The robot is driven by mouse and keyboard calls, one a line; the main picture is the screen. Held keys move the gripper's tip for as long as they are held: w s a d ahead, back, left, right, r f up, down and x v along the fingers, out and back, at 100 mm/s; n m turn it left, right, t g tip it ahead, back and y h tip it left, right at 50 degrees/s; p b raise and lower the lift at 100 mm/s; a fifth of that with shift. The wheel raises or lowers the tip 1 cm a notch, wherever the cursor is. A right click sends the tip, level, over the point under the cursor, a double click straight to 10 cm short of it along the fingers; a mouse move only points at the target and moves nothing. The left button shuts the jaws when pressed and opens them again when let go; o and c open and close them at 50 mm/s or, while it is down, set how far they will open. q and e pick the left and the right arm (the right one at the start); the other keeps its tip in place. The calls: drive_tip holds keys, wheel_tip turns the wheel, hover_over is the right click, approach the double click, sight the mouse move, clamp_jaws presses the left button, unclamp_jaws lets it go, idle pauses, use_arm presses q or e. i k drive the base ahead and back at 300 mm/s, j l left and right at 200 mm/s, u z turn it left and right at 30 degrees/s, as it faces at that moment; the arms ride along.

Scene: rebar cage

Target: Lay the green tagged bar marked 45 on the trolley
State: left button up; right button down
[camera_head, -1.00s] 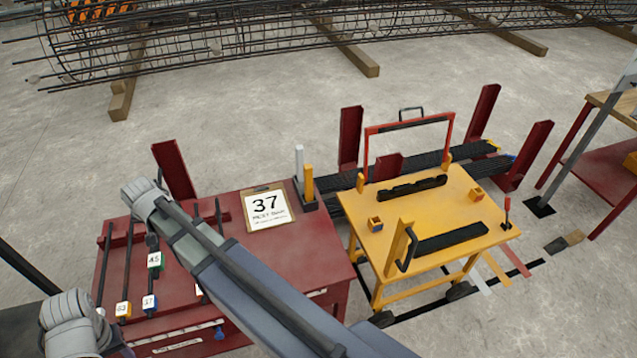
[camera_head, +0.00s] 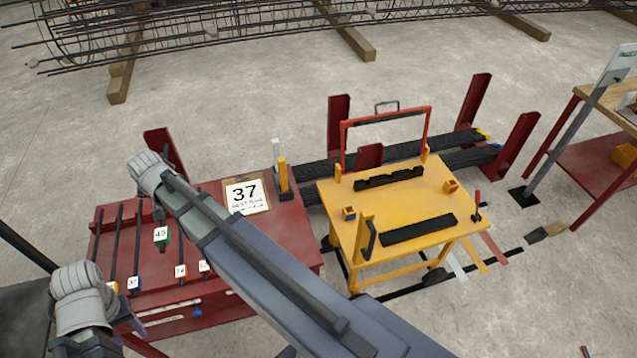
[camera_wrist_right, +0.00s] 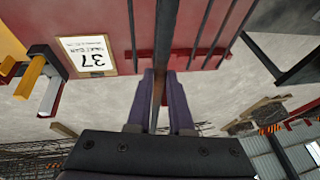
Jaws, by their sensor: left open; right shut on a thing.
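The bar with the green-sided tag marked 45 (camera_head: 162,235) shows below my right wrist in the head view, over the red rack table (camera_head: 235,255). My right gripper (camera_wrist_right: 160,75) is shut on this dark bar (camera_wrist_right: 163,45), seen between its purple fingers in the right wrist view. In the head view my right forearm hides most of the grip. My left gripper (camera_head: 138,328) is open and empty at the table's front left. The yellow trolley (camera_head: 335,195) stands right of the table, with black cradles (camera_head: 420,229) on its top.
Other tagged bars lie on the table, including tags 37 (camera_head: 134,283) and 74 (camera_head: 181,271). A sign (camera_head: 245,196) reads 37. Red posts (camera_head: 338,125) and dark bar stacks (camera_head: 460,140) stand behind the trolley, which has a red hoop (camera_head: 428,130). A wooden bench (camera_head: 605,105) is at right.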

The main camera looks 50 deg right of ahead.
sight(378, 205)
drive_tip(key=k+l, duration=0.6)
drive_tip(key=l, duration=0.25)
drive_tip(key=k+l, duration=0.4)
drive_tip(key=l, duration=0.3)
drive_tip(key=k+l, duration=0.15)
drive_tip(key=l, duration=0.25)
drive_tip(key=k+l, duration=0.1)
drive_tip(key=l, duration=0.3)
drive_tip(key=k+l, duration=0.1)
drive_tip(key=l, duration=0.85)
drive_tip(key=i, duration=0.05)
